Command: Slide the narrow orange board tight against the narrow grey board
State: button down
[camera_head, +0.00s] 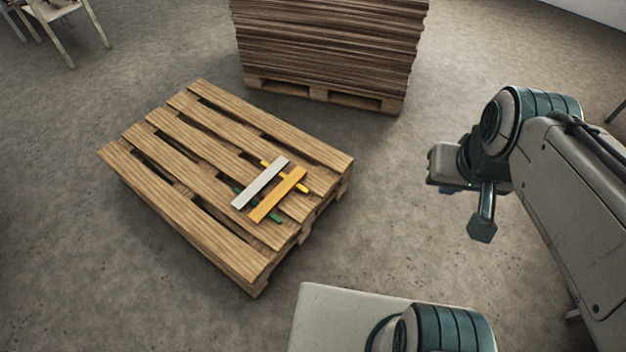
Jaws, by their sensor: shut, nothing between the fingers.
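The narrow grey board (260,182) and the narrow orange board (278,195) lie side by side, roughly parallel, near the right end of a wooden pallet (190,177). The orange board is on the right, with a narrow gap between them. A yellow strip (302,187) and a green strip (277,219) run crosswise beneath both boards, partly hidden by them. My gripper (482,232) is to the right of the pallet, well apart from both boards. It is shut and empty, pointing down.
A tall stack of brown sheets (330,45) stands on another pallet (319,92) behind. A wooden chair (62,22) is at the far left. The concrete floor between the board pallet and my arm is clear. The rest of the pallet top is bare slats with gaps.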

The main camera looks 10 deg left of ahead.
aim_at(261, 211)
jog(key=z, duration=0.1)
jog(key=i, duration=0.6)
jog(key=u, duration=0.85)
jog(key=i, duration=0.65)
jog(key=u, duration=0.75)
